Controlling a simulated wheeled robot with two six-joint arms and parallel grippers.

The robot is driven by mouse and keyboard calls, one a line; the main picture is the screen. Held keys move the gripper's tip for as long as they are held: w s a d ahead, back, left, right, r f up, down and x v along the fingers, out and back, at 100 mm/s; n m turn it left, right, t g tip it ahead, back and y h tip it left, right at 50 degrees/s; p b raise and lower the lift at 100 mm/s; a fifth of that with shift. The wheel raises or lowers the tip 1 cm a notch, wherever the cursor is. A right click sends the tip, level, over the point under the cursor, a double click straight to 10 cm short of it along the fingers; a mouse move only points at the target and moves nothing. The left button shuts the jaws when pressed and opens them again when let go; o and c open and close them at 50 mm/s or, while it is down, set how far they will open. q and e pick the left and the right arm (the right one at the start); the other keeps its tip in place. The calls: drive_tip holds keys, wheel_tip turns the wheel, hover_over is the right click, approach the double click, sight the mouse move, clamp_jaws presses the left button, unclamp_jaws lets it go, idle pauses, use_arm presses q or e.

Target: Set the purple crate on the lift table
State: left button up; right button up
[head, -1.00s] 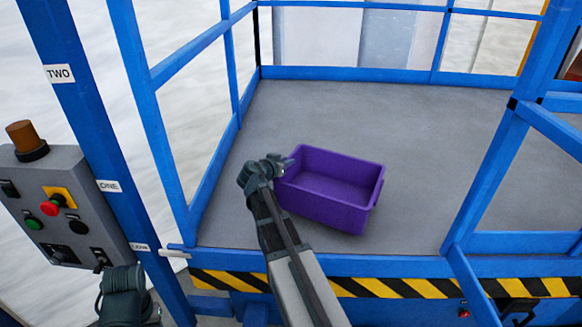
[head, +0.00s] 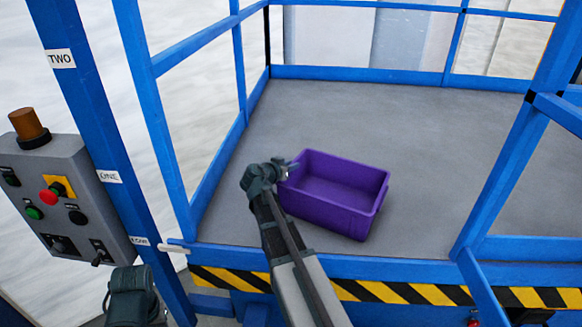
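The purple crate (head: 333,194) is empty and upright on the grey deck of the lift table (head: 430,165), near its front edge. My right gripper (head: 287,171) is at the crate's left end, by the rim. Its fingers are small and partly hidden against the crate, so I cannot tell whether they grip the rim. My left arm (head: 133,295) shows at the bottom left, below the control box; its fingertips cannot be made out.
Blue railings (head: 153,120) surround the deck, with an opening at the front above a yellow-black striped edge (head: 400,292). A grey control box (head: 62,200) with buttons stands at the left. The deck behind and right of the crate is clear.

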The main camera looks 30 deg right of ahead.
drive_tip(key=o, duration=0.4)
drive_tip(key=shift+o, duration=0.2)
drive_tip(key=shift+r, duration=0.15)
drive_tip(key=p+v, duration=0.4)
drive_tip(key=v, duration=0.8)
drive_tip(key=shift+p, duration=0.4)
